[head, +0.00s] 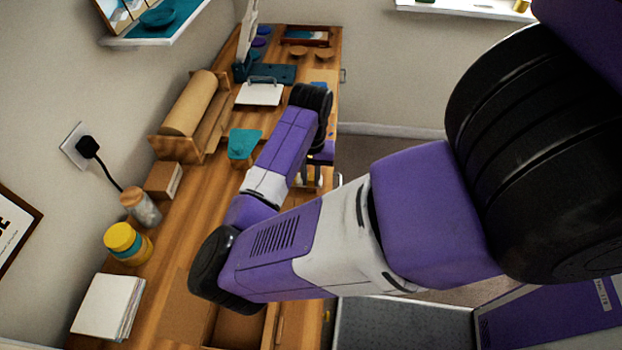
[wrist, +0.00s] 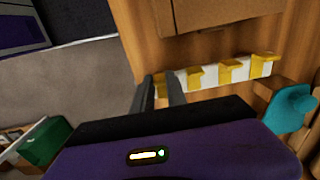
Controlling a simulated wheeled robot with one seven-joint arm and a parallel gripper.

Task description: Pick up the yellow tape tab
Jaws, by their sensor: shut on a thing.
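A white strip (wrist: 209,79) with several yellow tape tabs lies along the edge of the wooden workbench in the wrist view. My gripper (wrist: 161,78) is at the left end of this strip, its two dark fingers close around the leftmost yellow tape tab (wrist: 160,86). Only a small part of that tab shows between the fingers. The other tabs, such as the middle one (wrist: 228,69), stand to the right of the fingers. In the head view, my arm hides most of the gripper and strip.
A teal object (wrist: 290,108) lies to the right of the strip. A cardboard roll in a wooden holder (head: 190,110), a jar with a yellow lid (head: 127,242) and a white paper stack (head: 108,306) stand along the wall side.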

